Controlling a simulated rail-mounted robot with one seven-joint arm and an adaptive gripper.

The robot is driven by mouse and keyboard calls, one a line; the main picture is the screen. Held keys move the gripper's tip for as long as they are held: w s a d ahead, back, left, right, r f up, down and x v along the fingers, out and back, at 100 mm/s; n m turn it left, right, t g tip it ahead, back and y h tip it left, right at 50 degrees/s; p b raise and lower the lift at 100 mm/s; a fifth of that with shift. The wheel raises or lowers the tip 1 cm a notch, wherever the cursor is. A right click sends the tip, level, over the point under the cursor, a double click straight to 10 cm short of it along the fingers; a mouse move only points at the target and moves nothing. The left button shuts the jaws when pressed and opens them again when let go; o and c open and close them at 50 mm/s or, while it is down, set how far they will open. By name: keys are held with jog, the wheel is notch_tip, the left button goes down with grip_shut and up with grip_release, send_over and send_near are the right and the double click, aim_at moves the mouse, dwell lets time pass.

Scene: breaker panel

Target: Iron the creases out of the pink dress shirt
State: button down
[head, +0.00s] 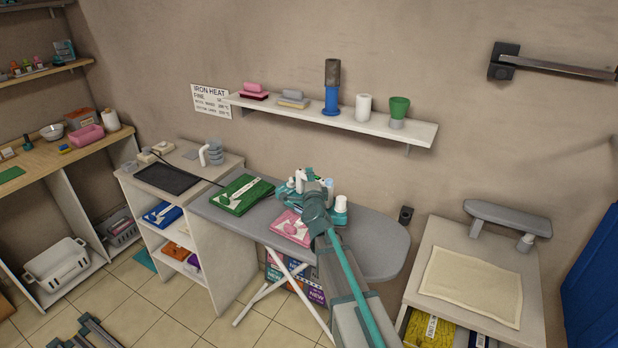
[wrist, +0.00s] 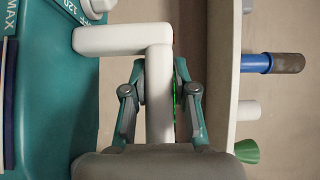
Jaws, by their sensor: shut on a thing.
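The pink dress shirt (head: 287,228) lies folded, with a pale band across it, on the grey ironing board (head: 378,245). My arm hides its right part. My gripper (head: 313,190) is at the back of the board, just beyond the shirt in the picture. In the wrist view, my gripper (wrist: 160,92) is shut on the white handle (wrist: 125,40) of a teal iron (wrist: 60,120) marked MAX. The iron (head: 287,188) shows partly in the head view behind my gripper. I cannot tell whether its sole touches anything.
A folded green shirt (head: 242,194) lies on the board's left end. A teal-and-white object (head: 341,211) stands right of my gripper. A wall shelf (head: 400,129) with a blue-bodied item (head: 331,98) and a green cup (head: 399,108) hangs behind. The board's right end is clear.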

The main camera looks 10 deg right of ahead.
aim_at(284, 185)
jog(key=shift+r, duration=0.1)
jog(key=shift+f+b, duration=2.7)
jog(key=shift+f, duration=0.2)
jog(key=shift+f+b, duration=0.6)
jog(key=shift+f, duration=0.05)
jog(key=shift+r, duration=0.1)
jog(key=shift+w+a+r+p, duration=0.1)
jog(key=shift+w+a+p, duration=0.5)
jog(key=shift+w, duration=0.05)
jog(key=shift+w+a+p, duration=1.15)
jog(key=shift+w+a, duration=0.4)
jog(key=shift+a, duration=0.2)
jog(key=shift+w+a+p, duration=1.1)
jog(key=shift+w+a, duration=0.45)
jog(key=shift+a, duration=0.2)
